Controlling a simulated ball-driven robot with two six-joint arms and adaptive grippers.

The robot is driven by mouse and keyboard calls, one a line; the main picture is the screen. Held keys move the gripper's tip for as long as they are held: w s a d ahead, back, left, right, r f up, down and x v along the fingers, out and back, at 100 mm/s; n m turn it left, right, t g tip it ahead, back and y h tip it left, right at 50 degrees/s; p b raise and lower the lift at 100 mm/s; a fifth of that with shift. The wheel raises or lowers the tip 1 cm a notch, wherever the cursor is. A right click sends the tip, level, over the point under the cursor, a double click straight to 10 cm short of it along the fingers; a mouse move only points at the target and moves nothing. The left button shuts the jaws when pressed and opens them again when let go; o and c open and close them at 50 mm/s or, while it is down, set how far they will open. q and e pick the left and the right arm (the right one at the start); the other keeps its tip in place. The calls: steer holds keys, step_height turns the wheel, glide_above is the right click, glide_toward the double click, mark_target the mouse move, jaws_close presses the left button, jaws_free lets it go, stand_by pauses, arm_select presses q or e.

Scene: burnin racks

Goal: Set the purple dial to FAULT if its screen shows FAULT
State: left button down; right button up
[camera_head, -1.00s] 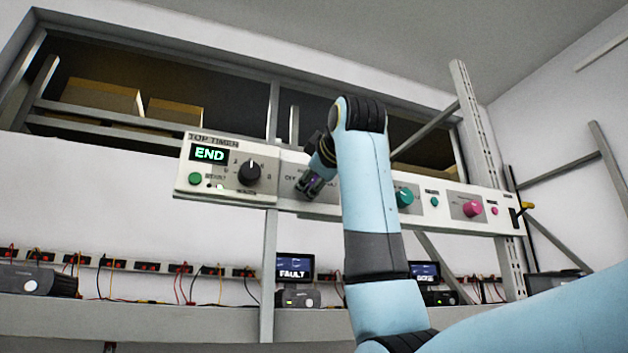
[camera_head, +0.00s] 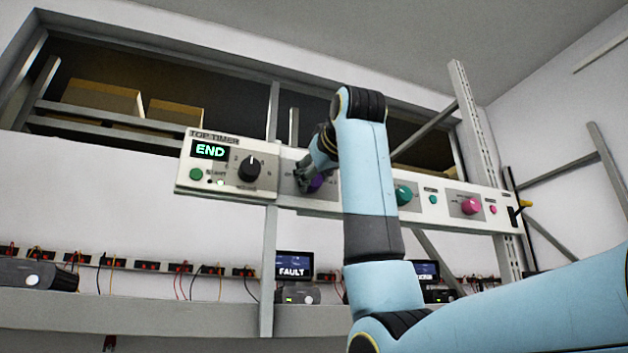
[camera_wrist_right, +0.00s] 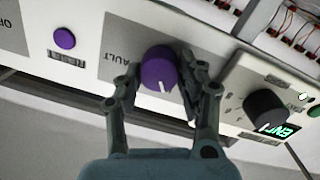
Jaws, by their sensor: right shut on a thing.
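The purple dial (camera_wrist_right: 158,67) sits on the grey panel, its white pointer mark toward the bottom of the right wrist view. A partly hidden FAULT label (camera_wrist_right: 122,52) is left of it there. My right gripper (camera_wrist_right: 157,80) is shut on the dial, a finger on each side. In the head view the gripper (camera_head: 308,176) partly covers the dial (camera_head: 317,183). A screen (camera_head: 293,266) on the shelf below reads FAULT. A purple reset button (camera_wrist_right: 64,38) is farther left in the wrist view. My left gripper is out of view.
A timer box (camera_head: 226,168) with a black knob (camera_head: 251,168) and an END display is close beside the gripper. A teal dial (camera_head: 402,194) and a pink dial (camera_head: 471,206) are farther right. A second screen (camera_head: 426,270) is partly hidden by my arm.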

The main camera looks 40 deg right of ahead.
steer(key=m+b, duration=0.1)
steer(key=m, duration=0.3)
steer(key=shift+m+b, duration=0.35)
steer(key=shift+m, duration=0.05)
steer(key=shift+d, duration=0.1)
stand_by(0.3)
steer(key=o, duration=1.2)
steer(key=shift+c, duration=0.2)
steer(key=shift+s+r, duration=0.1)
steer(key=v, duration=0.7)
steer(key=shift+s, duration=0.15)
